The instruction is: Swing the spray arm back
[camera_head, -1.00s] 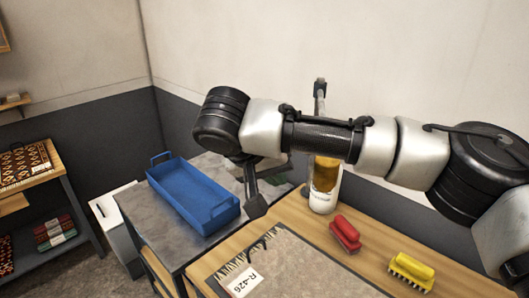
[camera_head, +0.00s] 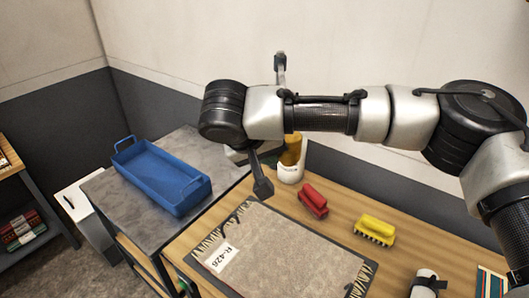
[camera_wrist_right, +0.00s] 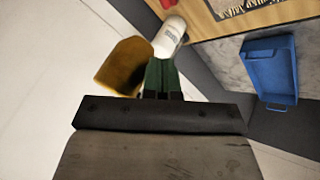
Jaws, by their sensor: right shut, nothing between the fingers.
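A thin grey upright with a dark head (camera_head: 280,64) rises behind my right arm in the head view; it looks like part of the spray arm. A grey rod ending in a dark block (camera_head: 262,187) hangs below my wrist, over the bench near the mat. I cannot tell whether the two join, as my arm hides the space between. My right gripper (camera_wrist_right: 163,96) is shut and empty in the right wrist view; the head view mostly hides it behind the wrist. My left gripper is not in view.
A mat tagged R-426 (camera_head: 300,245) lies in front. A blue tray (camera_head: 161,178) sits on the grey counter.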

